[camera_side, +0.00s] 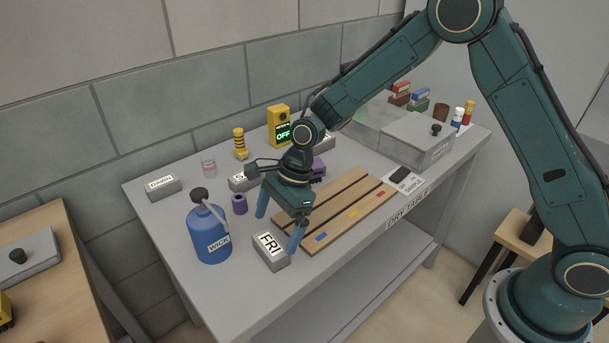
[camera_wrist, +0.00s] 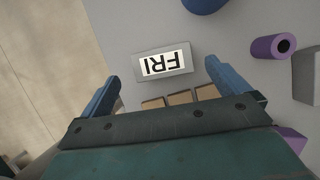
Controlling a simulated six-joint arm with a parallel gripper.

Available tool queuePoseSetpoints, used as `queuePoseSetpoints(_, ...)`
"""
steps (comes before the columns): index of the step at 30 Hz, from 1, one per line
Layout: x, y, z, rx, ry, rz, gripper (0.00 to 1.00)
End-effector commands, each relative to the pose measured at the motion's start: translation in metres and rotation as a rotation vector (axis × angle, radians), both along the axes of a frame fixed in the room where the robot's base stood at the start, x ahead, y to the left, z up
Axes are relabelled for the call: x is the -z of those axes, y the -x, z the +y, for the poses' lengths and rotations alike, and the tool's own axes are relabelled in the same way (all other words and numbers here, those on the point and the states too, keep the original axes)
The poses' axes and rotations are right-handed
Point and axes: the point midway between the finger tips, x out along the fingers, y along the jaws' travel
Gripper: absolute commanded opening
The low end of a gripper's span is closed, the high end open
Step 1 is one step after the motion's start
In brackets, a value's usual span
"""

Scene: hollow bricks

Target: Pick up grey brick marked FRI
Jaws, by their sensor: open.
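The grey brick marked FRI (camera_side: 271,258) lies on the table near its front edge, with its white label facing up. In the wrist view the FRI brick (camera_wrist: 163,64) appears just beyond the fingertips, its label upside down, roughly centred across the gap. My gripper (camera_side: 279,225) points down with its blue fingers spread. In the side view one fingertip overlaps the right end of the brick; I cannot tell whether it touches. In the wrist view my gripper (camera_wrist: 162,73) is open, with nothing between its fingers.
A blue WICK bottle (camera_side: 209,235) stands left of the FRI brick. A slatted wooden board (camera_side: 345,215) lies close on its right. Purple cylinders (camera_side: 239,204) and a DAWN brick (camera_side: 163,187) are farther back. The table's front edge (camera_side: 300,292) is near.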

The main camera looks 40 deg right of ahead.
Motion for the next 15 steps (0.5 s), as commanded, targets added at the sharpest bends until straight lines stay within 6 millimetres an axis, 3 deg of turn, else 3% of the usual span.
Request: queuePoseSetpoints(15, 0.017, -0.001, 0.005, 0.000, 0.000, 0.001, 1.00)
